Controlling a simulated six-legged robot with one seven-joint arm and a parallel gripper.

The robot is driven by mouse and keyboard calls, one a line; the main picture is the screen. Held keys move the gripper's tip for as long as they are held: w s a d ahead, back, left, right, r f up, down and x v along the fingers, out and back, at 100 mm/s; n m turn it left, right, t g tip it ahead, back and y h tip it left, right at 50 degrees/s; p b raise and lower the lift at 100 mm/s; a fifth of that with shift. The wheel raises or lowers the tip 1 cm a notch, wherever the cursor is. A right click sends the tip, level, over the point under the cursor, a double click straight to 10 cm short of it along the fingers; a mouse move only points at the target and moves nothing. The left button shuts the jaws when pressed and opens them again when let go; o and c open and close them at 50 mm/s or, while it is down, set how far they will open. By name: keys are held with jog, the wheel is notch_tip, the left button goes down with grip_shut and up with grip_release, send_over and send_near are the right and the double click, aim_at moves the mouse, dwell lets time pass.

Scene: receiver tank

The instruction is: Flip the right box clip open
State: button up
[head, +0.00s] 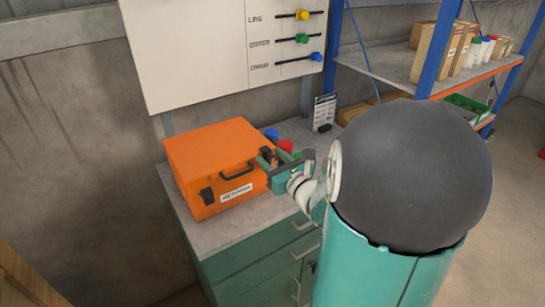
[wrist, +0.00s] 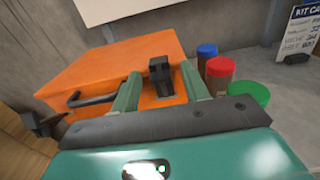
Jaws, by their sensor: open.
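The orange box (head: 215,150) sits closed on the grey top of a teal cabinet, with a black handle (head: 237,174) and a white label on its front. The right box clip (wrist: 160,76) is black and stands at the box's front right, between my gripper's fingers in the wrist view. My gripper (head: 266,160) is open around the clip, with a green finger on each side; I cannot tell whether either finger touches it. The left clip (head: 206,196) is black on the front left of the box. In the head view my gripper partly hides the right clip.
Blue and red jars (wrist: 219,70) and a green-lidded one (wrist: 248,95) stand close right of the box. A kit card (head: 324,112) stands behind them. A white wall panel (head: 195,50) hangs above; shelving (head: 400,70) is at right.

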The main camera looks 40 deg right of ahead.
jog(key=shift+w, duration=0.1)
jog(key=shift+c, duration=1.3)
jog(key=c, duration=0.7)
